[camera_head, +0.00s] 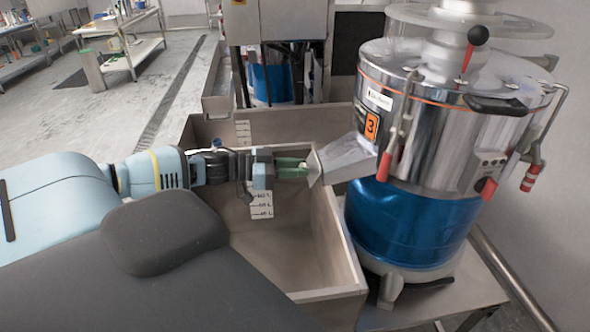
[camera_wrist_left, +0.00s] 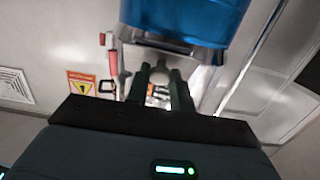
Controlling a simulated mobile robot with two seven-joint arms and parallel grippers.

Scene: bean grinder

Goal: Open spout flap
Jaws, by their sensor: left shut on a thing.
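The bean grinder (camera_head: 435,140) is a shiny steel drum with a blue lower band and an orange stripe. Its steel spout (camera_head: 347,156) juts out to the left over the bin. The spout flap (camera_head: 316,168) is a small steel plate at the spout's outer end. My left gripper (camera_head: 303,170) is at the flap, with its green fingers shut on the flap's edge. In the left wrist view the fingers (camera_wrist_left: 163,88) point at the spout's underside; the gripped part is hard to make out. My right gripper is not in view.
A steel bin (camera_head: 345,262) with a volume scale stands under the spout, and my left arm reaches across it. Red-handled clamps (camera_head: 386,160) hang on the drum near the spout. Another machine (camera_head: 280,20) stands behind. Open floor (camera_head: 130,110) lies at the left.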

